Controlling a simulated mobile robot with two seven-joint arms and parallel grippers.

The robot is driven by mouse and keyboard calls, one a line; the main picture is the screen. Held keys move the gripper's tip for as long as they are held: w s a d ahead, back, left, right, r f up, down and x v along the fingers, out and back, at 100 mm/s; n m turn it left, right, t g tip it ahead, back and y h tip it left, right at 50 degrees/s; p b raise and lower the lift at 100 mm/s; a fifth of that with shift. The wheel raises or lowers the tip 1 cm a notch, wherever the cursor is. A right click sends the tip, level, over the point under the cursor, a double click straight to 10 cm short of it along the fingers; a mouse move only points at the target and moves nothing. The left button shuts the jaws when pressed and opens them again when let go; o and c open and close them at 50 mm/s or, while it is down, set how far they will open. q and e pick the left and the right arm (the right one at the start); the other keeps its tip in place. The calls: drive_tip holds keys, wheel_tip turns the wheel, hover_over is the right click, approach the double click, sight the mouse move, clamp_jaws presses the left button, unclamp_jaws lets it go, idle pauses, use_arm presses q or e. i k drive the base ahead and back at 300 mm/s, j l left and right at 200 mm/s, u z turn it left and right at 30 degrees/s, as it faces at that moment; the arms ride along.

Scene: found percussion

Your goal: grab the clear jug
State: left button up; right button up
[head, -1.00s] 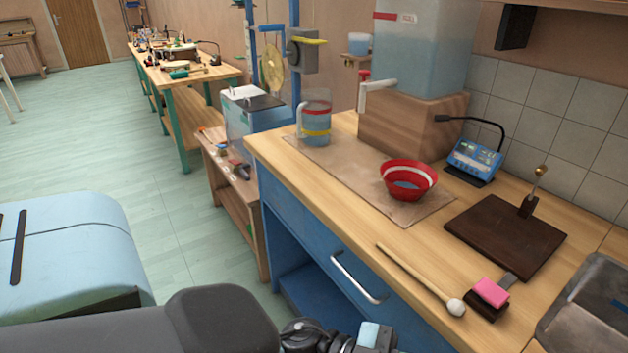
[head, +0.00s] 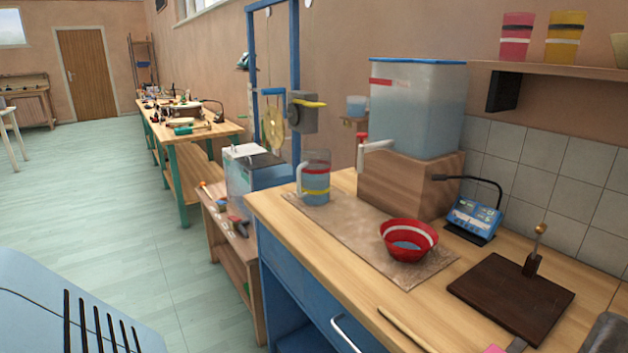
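The clear jug (head: 316,181) stands upright near the far left end of the wooden counter (head: 290,227). It is see-through, with a pale handle on its left side, a yellow band and a red band, and bluish contents low down. Nothing is touching it from my side. Neither of my grippers shows in the head view, so their states are hidden.
Behind stands a large water tank (head: 415,110) with a tap, on a wooden block (head: 400,187). A blue device (head: 474,220) and dark board (head: 512,298) sit to the right.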

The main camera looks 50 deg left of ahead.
sight(313, 173)
drive_tip(key=i+j, duration=0.15)
drive_tip(key=i, duration=0.35)
drive_tip(key=u, duration=1.05)
